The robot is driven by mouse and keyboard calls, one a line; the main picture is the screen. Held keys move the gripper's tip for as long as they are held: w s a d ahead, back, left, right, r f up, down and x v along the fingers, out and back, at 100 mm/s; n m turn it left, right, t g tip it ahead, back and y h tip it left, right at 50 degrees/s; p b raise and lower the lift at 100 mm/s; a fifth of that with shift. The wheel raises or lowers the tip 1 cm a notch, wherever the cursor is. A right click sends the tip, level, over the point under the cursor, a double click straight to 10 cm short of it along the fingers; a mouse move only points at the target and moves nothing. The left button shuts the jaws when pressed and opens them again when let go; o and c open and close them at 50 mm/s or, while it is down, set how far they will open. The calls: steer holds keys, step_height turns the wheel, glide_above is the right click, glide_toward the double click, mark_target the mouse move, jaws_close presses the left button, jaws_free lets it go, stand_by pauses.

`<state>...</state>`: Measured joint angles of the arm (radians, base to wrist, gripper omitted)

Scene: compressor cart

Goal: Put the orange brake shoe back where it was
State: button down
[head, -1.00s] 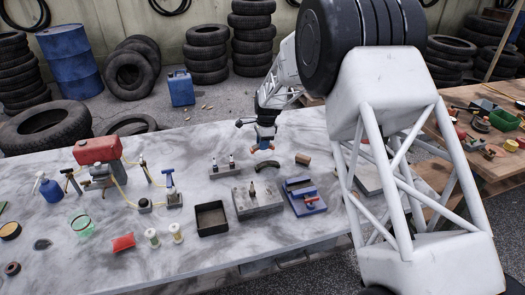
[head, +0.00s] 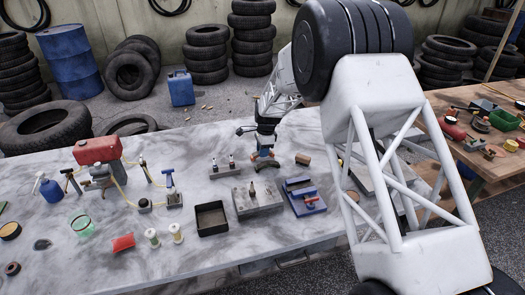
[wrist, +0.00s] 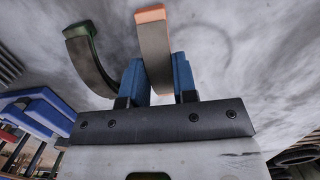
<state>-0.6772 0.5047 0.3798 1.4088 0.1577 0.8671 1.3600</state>
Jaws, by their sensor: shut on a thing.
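My gripper (wrist: 157,72) has its blue fingers shut on the orange brake shoe (wrist: 153,45), a curved grey piece with an orange end face, seen in the wrist view. A second curved brake shoe, dark with green edges (wrist: 88,62), is to its left in the wrist view, apart from it. In the head view my gripper (head: 263,158) is low over the marble bench (head: 110,255), behind the grey block. The shoes are mostly hidden by the gripper there. I cannot tell whether the orange shoe touches the bench.
A wooden block (head: 303,159) stands just right of my gripper. A blue vise-like tool (head: 304,197), a grey block (head: 257,201) and a black tray (head: 211,219) are in front. A small rack (head: 226,170) stands to the left. Bench is clear behind the rack.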

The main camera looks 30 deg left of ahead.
steer(key=shift+f, duration=0.1)
steer(key=c, duration=0.9)
jaws_free()
step_height(320, 180, up, 12)
steer(key=w+d, duration=0.1)
stand_by(0.5)
